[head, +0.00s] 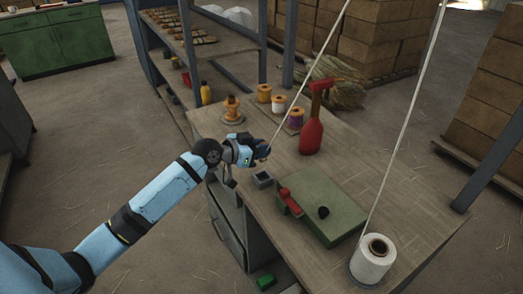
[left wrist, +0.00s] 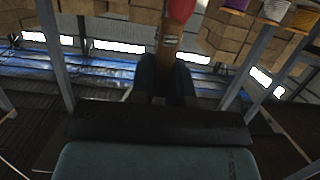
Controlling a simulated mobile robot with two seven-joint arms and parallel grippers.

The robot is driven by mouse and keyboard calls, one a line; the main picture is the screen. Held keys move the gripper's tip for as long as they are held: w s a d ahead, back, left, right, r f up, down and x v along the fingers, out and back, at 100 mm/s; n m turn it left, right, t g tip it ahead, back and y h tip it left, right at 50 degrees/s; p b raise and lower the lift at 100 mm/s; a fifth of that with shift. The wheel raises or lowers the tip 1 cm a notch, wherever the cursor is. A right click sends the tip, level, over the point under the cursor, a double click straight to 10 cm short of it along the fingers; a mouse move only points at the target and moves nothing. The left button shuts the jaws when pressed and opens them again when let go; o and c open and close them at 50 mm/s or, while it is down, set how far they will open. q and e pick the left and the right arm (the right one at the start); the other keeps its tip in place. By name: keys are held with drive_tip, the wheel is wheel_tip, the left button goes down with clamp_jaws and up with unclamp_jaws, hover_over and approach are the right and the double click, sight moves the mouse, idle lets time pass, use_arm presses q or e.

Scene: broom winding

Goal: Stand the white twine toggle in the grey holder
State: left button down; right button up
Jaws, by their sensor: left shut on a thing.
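My left gripper (head: 264,150) is above the workbench, behind and slightly above the small grey holder (head: 262,180), and apart from it. White twine (head: 305,83) runs down from the top of the head view to its fingertips. It is shut on the twine toggle, which is mostly hidden by the fingers in the head view. The holder's opening looks empty. My right gripper is not in view.
A green block (head: 325,205) with a red clamp (head: 289,202) and black knob lies right of the holder. A white twine spool (head: 373,262) stands at the front right. A second twine strand (head: 405,120) rises from the white spool.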

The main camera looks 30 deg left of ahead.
sight(261, 161)
use_arm(q)
drive_tip(key=shift+f+b, duration=0.55)
drive_tip(key=shift+f, duration=0.1)
drive_tip(key=shift+f+b, duration=0.55)
drive_tip(key=shift+f, duration=0.1)
wheel_tip(261, 161, down, 2)
drive_tip(key=shift+b, duration=0.85)
drive_tip(key=shift+f+b, duration=0.55)
drive_tip(key=shift+f, duration=0.1)
drive_tip(key=shift+f+b, duration=0.4)
drive_tip(key=shift+f, duration=0.25)
drive_tip(key=shift+f+b, duration=0.3)
drive_tip(key=shift+f, duration=0.3)
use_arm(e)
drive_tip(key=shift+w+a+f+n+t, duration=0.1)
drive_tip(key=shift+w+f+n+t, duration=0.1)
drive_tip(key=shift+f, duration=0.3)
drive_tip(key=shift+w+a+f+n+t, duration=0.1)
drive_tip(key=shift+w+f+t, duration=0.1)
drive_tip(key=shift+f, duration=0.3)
use_arm(q)
drive_tip(key=c, duration=1)
unclamp_jaws()
